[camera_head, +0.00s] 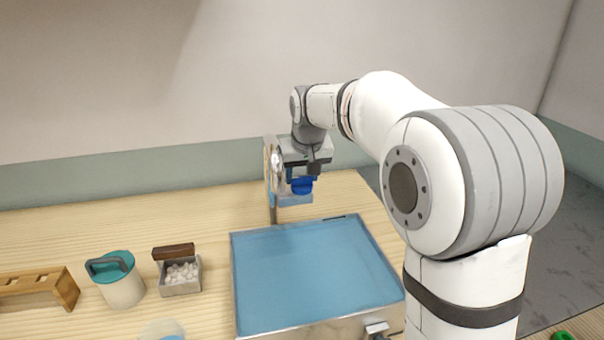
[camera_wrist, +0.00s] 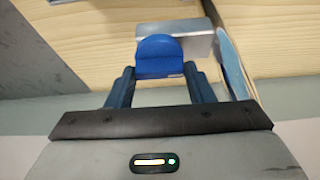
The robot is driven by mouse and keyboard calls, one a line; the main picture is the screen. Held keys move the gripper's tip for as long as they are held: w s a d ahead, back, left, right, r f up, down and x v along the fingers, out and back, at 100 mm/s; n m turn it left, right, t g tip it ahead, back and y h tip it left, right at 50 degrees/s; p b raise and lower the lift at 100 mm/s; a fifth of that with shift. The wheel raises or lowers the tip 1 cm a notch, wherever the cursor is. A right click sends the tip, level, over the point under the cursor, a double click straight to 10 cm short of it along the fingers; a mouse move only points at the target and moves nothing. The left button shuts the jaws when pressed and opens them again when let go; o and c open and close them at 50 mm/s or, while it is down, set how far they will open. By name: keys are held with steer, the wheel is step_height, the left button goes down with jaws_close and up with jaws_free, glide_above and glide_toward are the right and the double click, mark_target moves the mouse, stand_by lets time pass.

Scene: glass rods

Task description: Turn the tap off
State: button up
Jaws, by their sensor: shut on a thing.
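The tap's blue handle (camera_wrist: 159,55) sits between my gripper's two dark blue fingers in the wrist view, in front of a light grey block (camera_wrist: 198,44). My gripper (camera_wrist: 160,86) is shut on this handle. In the head view, my gripper (camera_head: 301,176) is at the back of the table, with the blue handle (camera_head: 302,186) just below its body. The tap's spout and any water flow cannot be made out. The arm and gripper hide part of the tap.
A blue-topped basin (camera_head: 315,275) with a metal rim lies in front of the tap. A pale upright panel (camera_head: 269,172) stands close left of my gripper. Left are a teal-lidded pot (camera_head: 122,288), a small box of white pieces (camera_head: 181,290) and a wooden rack (camera_head: 62,286).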

steer(key=o, duration=1)
steer(key=shift+r, duration=0.1)
steer(key=v, duration=0.7)
steer(key=shift+s+r, duration=0.15)
steer(key=shift+r, duration=0.2)
